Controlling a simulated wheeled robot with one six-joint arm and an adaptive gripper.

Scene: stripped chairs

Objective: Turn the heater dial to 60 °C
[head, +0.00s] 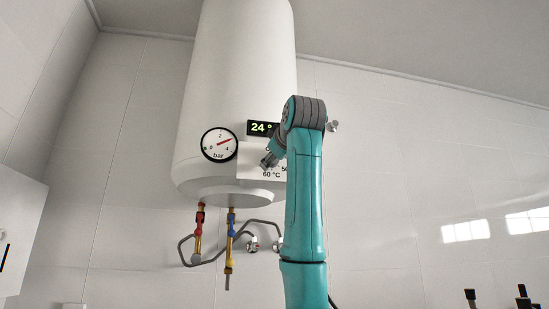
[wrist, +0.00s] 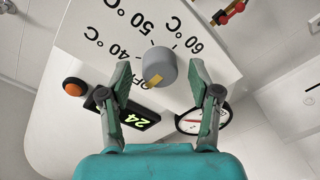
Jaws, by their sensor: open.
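The heater dial (wrist: 160,67) is a grey round knob with a yellow mark on its lower left side, on the OFF side of the scale. The printed scale (wrist: 190,42) around it reads OFF, 40, 50 and 60 °C, upside down in the wrist view. My gripper (wrist: 160,78) is open, with one finger on each side of the dial and a visible gap to each. In the head view, my gripper (head: 268,160) is in front of the panel, and the dial is hidden behind it and my arm. The heater (head: 235,60) is a white wall-mounted cylinder.
A display (head: 262,128) reads 24 °, left of my arm. A pressure gauge (head: 219,144) is farther left. An orange button (wrist: 74,87) is on the panel. Pipes with red and blue valves (head: 231,222) hang below the heater.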

